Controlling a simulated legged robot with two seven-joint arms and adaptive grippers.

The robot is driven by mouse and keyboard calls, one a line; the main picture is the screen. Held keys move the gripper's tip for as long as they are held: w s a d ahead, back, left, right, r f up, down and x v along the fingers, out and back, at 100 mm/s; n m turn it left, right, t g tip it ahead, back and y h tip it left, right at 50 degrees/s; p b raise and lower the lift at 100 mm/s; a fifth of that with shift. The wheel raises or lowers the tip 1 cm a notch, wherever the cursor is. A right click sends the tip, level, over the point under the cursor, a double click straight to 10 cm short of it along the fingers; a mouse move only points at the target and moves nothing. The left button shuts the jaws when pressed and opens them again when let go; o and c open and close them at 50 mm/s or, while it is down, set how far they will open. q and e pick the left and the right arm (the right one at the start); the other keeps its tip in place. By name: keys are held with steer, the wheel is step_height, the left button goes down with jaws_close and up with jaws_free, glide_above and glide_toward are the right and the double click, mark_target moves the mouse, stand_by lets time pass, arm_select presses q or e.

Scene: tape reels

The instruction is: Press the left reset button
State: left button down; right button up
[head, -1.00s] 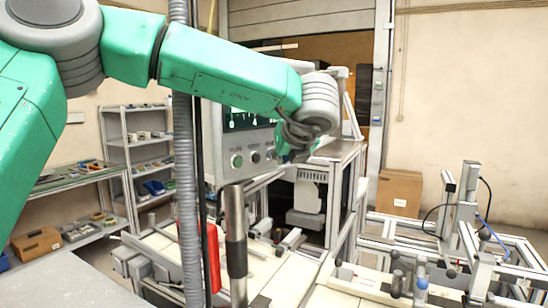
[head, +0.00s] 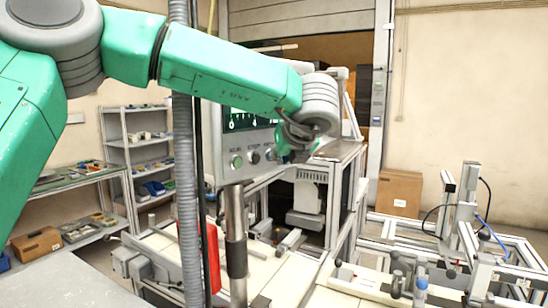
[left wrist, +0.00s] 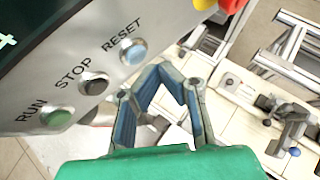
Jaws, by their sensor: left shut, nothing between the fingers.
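A grey control panel (head: 222,143) with a screen stands in the middle of the head view. In the left wrist view its sloped face (left wrist: 72,62) carries a green RUN button (left wrist: 57,117), a black STOP button (left wrist: 94,84) and a pale blue RESET button (left wrist: 134,52). My left gripper (left wrist: 164,72) is shut and empty, its fingertips just right of and below the RESET button in the picture. I cannot tell whether they touch it. In the head view my left gripper (head: 294,146) is at the panel's right edge and hides the RESET button. My right gripper is not in view.
Red and yellow parts (left wrist: 213,12) are close above the gripper in the left wrist view. A metal post (head: 235,225) stands below the panel. Aluminium frames and a white-topped bench (head: 285,280) fill the lower right. A cardboard box (head: 400,191) stands by the wall.

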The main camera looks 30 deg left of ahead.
arm_select(q)
steer(key=shift+a, duration=0.15)
steer(key=shift+a+r, duration=0.1)
steer(key=shift+a, duration=0.15)
steer(key=shift+w+a+b, duration=0.15)
steer(key=shift+a+b, duration=0.15)
steer(key=shift+a, duration=0.1)
stand_by(0.8)
steer(key=shift+d, duration=0.1)
steer(key=shift+s+d+b, duration=0.2)
steer(key=shift+d+b, duration=0.1)
steer(key=shift+d, duration=0.4)
steer(key=d, duration=0.2)
steer(key=s+d+b, duration=0.1)
steer(key=d, duration=0.2)
steer(key=shift+s, duration=0.1)
stand_by(0.4)
